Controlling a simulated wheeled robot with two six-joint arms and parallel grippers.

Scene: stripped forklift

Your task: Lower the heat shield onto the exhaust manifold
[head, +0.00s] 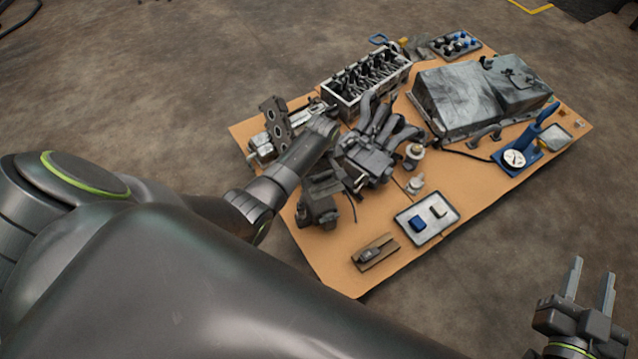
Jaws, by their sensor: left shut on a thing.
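The exhaust manifold (384,124), with several dark curved pipes, lies on the table beside the cylinder head. A dark upright plate with holes (274,121) at the table's left edge looks like the heat shield, but I cannot be sure of it. My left gripper (298,117) is beside this plate, to the left of the manifold and apart from it. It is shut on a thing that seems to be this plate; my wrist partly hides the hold. My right gripper (592,268) is open and empty, off the table at the lower right.
The cylinder head (366,82) stands behind the manifold. A large grey cover (457,100) fills the back right. A tray with small blocks (427,237) and a wooden block (375,253) lie at the front. A blue tool with a dial (514,158) stands at the right.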

